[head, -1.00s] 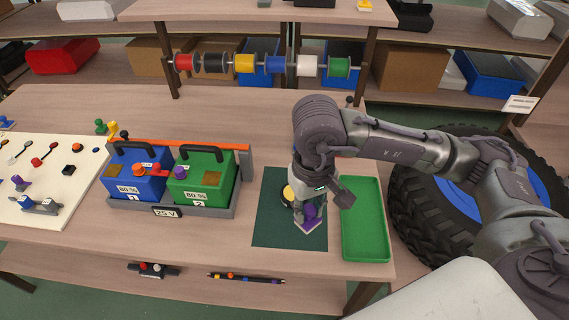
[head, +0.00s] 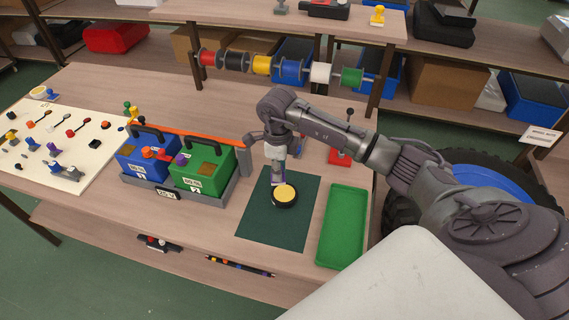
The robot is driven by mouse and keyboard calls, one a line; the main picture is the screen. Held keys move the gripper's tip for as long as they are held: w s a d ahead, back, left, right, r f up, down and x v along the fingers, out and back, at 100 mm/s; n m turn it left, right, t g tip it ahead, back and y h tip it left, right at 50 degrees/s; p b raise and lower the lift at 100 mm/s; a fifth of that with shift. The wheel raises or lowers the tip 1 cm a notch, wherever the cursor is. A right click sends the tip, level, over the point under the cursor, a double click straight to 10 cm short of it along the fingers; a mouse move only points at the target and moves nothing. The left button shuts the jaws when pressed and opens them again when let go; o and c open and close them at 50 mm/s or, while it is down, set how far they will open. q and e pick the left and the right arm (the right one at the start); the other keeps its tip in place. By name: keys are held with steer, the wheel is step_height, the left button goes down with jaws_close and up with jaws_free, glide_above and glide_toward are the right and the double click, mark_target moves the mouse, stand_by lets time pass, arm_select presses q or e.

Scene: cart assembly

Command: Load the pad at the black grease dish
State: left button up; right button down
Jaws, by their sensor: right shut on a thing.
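The black grease dish (head: 284,199) holds yellow grease and sits on the dark green mat (head: 262,222). My right gripper (head: 277,176) points down at the far side of the dish, slightly left of its middle. It is shut on a small purple-handled pad (head: 277,182). Only a sliver of purple shows; the pad's underside is hidden, and I cannot tell whether it touches the grease. My left gripper is not in view.
A blue battery (head: 143,160) and a green battery (head: 203,171) stand in a grey tray left of the mat. A green tray (head: 343,226) lies to the right. A red-based lever (head: 341,156) stands behind it. Spools hang above.

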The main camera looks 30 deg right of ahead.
steer(key=shift+d+f+m, duration=0.4)
steer(key=shift+d+m, duration=0.3)
steer(key=shift+m, duration=0.2)
steer(key=shift+d+f+m+b, duration=0.25)
steer(key=shift+f+m, duration=0.1)
steer(key=shift+f, duration=0.25)
steer(key=shift+d+f+m+b, duration=0.1)
steer(key=shift+f+m+b, duration=0.2)
steer(key=shift+f, duration=0.25)
step_height(320, 180, down, 4)
steer(key=shift+b, duration=1.2)
steer(key=shift+f, duration=0.2)
arm_select(q)
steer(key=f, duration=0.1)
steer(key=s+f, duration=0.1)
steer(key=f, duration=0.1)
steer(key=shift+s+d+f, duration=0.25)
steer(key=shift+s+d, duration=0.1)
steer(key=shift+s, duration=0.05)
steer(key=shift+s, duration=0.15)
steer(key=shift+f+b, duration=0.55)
steer(key=shift+b, duration=0.05)
arm_select(e)
steer(key=shift+f, duration=0.5)
